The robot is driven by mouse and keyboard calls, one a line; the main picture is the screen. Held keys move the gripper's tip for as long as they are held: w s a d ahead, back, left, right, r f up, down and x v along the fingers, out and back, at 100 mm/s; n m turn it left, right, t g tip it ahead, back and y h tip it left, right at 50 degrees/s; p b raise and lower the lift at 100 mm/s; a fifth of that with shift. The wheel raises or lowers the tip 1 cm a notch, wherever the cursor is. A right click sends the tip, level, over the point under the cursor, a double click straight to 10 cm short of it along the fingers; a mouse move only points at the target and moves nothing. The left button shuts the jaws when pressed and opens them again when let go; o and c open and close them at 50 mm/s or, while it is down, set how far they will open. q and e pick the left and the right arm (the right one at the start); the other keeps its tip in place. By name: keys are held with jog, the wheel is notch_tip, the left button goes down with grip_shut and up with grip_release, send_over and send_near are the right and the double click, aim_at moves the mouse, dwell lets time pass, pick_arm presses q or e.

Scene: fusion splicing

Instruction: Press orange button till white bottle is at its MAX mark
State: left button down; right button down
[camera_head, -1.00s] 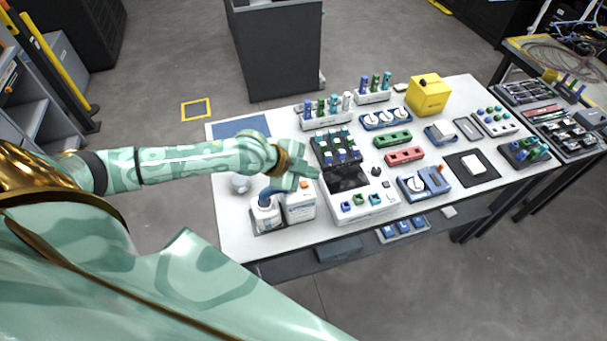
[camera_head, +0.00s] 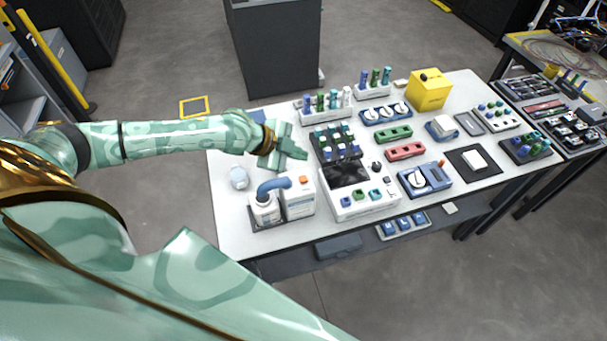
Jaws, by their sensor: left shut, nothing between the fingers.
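The white bottle (camera_head: 264,209) stands upright on a dark pad at the left front of the table, under the end of a blue curved spout (camera_head: 274,186). Its fill level and MAX mark are too small to read. The white dispenser box (camera_head: 299,203) stands right beside it, with the orange button (camera_head: 303,180) on top. My left gripper (camera_head: 303,153) is shut and empty, above the table behind the button and apart from it. My right gripper is not in view.
A white splicing machine (camera_head: 360,202) with a dark screen stands right of the dispenser. A round clear container (camera_head: 239,178) sits to the left. Racks of coloured holders and a yellow box (camera_head: 429,91) fill the back. The table's left edge is mostly clear.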

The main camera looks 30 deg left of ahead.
pick_arm(q)
jog(key=b, duration=0.4)
send_over(299, 182)
notch_tip(299, 182, down, 5)
jog(key=shift+r, duration=0.15)
jog(key=shift+f, duration=0.85)
jog(key=shift+f+b, duration=0.1)
jog(key=shift+b, duration=0.2)
dwell(0.6)
jog(key=shift+f, duration=0.3)
jog(key=shift+f+b, duration=0.45)
dwell(0.6)
jog(key=shift+r+p, duration=0.85)
jog(key=shift+r, duration=0.05)
jog(key=shift+r, duration=0.1)
